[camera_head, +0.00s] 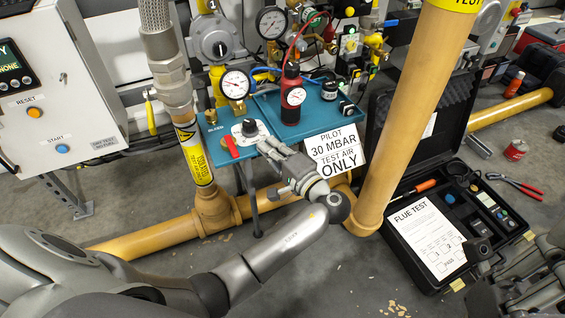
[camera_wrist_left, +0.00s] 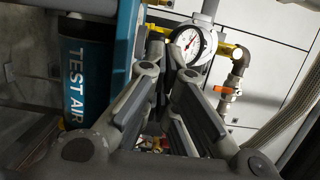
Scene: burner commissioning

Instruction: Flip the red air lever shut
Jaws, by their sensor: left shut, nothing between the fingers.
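The red air lever (camera_head: 230,147) sits at the front left edge of the teal test bench (camera_head: 262,104), beside a black knob (camera_head: 250,127). My left gripper (camera_head: 263,147) is shut and empty, just to the right of the lever in the head view and apart from it in the picture. In the left wrist view its fingers (camera_wrist_left: 168,62) point toward a white gauge (camera_wrist_left: 190,41). An orange-red handle (camera_wrist_left: 225,90) shows on piping there; I cannot tell if it is the lever. My right gripper (camera_head: 530,275) is partly in view at the lower right edge; its fingers are unclear.
Yellow pipes (camera_head: 405,110) rise at right and run low in front. An open black case (camera_head: 450,262) lies on the floor. A blue TEST AIR cylinder (camera_wrist_left: 83,80) shows in the wrist view.

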